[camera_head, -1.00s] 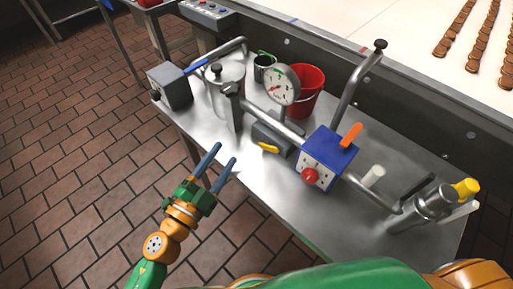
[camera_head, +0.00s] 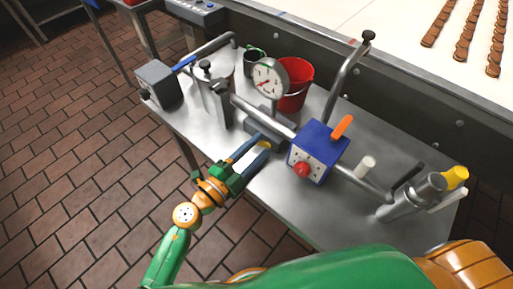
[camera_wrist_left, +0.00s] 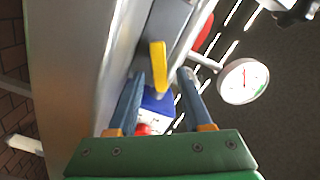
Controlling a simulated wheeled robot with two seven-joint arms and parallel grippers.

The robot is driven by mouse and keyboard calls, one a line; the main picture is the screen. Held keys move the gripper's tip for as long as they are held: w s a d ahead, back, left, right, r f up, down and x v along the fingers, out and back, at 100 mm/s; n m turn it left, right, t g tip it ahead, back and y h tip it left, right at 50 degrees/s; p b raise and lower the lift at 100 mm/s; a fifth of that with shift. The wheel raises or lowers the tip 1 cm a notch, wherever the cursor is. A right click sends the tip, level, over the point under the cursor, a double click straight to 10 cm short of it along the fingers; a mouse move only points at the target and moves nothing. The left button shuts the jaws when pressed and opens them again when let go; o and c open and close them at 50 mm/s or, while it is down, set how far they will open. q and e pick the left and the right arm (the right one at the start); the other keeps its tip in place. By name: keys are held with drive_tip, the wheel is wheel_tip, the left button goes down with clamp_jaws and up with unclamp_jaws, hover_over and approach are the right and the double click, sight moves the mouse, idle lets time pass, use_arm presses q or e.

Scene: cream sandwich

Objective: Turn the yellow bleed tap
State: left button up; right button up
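The yellow bleed tap (camera_wrist_left: 158,65) is a short yellow lever on a grey block under the pressure gauge. In the head view, its yellow end (camera_head: 264,146) shows between the fingertips of my left gripper (camera_head: 265,144) and is partly hidden by them. My left gripper is open, with one blue finger on each side of the tap. In the left wrist view, the tap appears between and slightly beyond the fingertips (camera_wrist_left: 160,75), with gaps at both sides. I cannot tell whether a finger touches it. My right gripper is not in view.
The gauge (camera_head: 269,79) stands behind the tap, with a red bucket (camera_head: 294,88) beside it. A blue box (camera_head: 318,150) with a red knob and orange lever sits to the right. Metal pipes run along the steel table (camera_head: 252,215). The tiled floor at left is clear.

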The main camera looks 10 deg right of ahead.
use_arm(q)
clamp_jaws()
drive_tip(key=m, duration=0.2)
drive_tip(key=f+m, duration=0.1)
drive_tip(key=m, duration=0.1)
drive_tip(key=shift+s+d+b, duration=0.1)
drive_tip(key=shift+s+b, duration=0.05)
drive_tip(key=shift+b, duration=0.25)
drive_tip(key=shift+o, duration=0.8)
unclamp_jaws()
drive_tip(key=shift+f, duration=0.1)
